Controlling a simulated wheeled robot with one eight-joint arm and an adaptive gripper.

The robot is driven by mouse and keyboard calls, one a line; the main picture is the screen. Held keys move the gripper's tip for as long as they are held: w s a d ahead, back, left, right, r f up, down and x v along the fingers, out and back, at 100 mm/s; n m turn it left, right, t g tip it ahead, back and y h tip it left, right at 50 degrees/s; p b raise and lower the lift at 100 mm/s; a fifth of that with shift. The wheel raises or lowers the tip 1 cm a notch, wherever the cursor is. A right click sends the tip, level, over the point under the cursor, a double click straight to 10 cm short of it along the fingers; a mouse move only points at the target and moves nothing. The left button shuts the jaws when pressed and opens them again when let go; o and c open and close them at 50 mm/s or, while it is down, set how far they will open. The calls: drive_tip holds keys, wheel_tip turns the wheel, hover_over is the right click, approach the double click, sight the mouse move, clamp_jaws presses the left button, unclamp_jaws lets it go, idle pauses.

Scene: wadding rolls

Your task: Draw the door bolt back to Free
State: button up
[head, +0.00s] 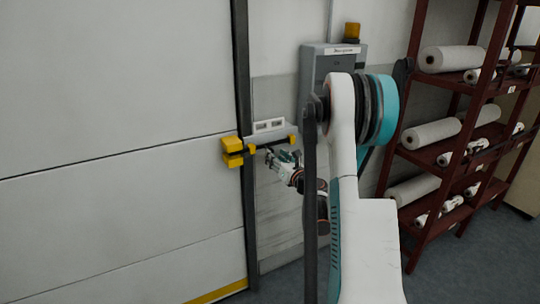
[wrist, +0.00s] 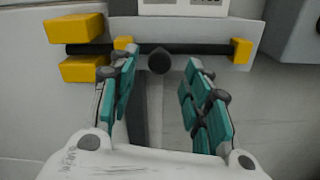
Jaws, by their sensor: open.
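The door bolt (wrist: 205,48) is a black horizontal rod with a round dark knob (wrist: 159,60), mounted on a grey plate between yellow guides (wrist: 242,50). Its left end lies between the two yellow keeper blocks (wrist: 75,27); these also show at the door edge in the head view (head: 232,150). My gripper (wrist: 163,66) is open, its teal fingers one on each side of the knob, with gaps visible between. In the head view my gripper (head: 279,156) is just below the bolt plate, and the knob is hard to make out.
A white label plate (head: 269,125) sits above the bolt; its text is cut off in the wrist view. A grey control box (head: 330,75) with an amber lamp (head: 352,30) is to the right. The large pale door (head: 110,100) fills the left. A red rack (head: 430,160) holds white rolls.

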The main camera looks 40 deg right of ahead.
drive_tip(key=shift+b+x, duration=0.55)
drive_tip(key=shift+x, duration=2.15)
clamp_jaws()
